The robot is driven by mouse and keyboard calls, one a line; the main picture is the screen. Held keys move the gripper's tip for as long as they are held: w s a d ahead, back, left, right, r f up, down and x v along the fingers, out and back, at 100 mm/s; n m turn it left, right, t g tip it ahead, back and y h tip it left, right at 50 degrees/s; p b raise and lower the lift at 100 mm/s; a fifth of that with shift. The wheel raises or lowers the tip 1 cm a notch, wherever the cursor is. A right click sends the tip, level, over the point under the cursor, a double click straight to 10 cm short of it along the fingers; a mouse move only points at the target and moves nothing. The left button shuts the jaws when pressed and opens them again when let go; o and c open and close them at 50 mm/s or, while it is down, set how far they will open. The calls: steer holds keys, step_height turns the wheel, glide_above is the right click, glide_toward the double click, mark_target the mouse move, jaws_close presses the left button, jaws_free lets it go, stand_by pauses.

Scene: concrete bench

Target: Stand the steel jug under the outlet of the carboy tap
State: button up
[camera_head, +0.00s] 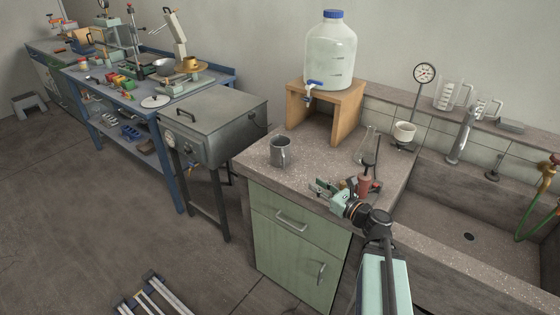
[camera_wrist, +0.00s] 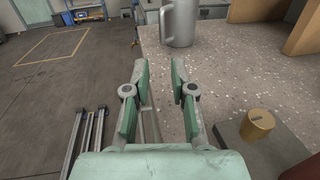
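The carboy (camera_head: 331,52), clear with a blue cap, stands on a wooden stand (camera_head: 347,100). Its blue tap (camera_head: 312,88) sticks out at the front left, above the bench, with no vessel under it. My gripper (camera_wrist: 161,82) is open and empty, near the front edge of the bench; it also shows in the head view (camera_head: 318,190).
A red-brown object (camera_head: 363,184) stands just behind my gripper. A brass weight (camera_wrist: 257,125) is right of my fingers. The bench between jug and wooden stand is clear.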

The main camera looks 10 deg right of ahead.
steer(key=shift+w+a+f+b, duration=0.25)
steer(key=shift+w+b, duration=0.25)
steer(key=shift+b, duration=0.55)
steer(key=shift+w+a+f+b, duration=0.1)
steer(key=shift+w+a+b, duration=0.3)
steer(key=shift+b, duration=0.65)
steer(key=p, duration=0.1)
glide_toward(283, 168)
steer(key=w+a+r, duration=0.1)
steer(key=w, duration=0.1)
steer(key=w+a+r, duration=0.1)
steer(key=shift+w+a+r, duration=0.1)
steer(key=shift+w+r, duration=0.2)
steer(key=shift+w, duration=0.1)
steer(key=shift+f+p+x, duration=0.2)
steer(key=shift+p+x, duration=0.15)
steer(key=shift+x, duration=2.75)
jaws_close()
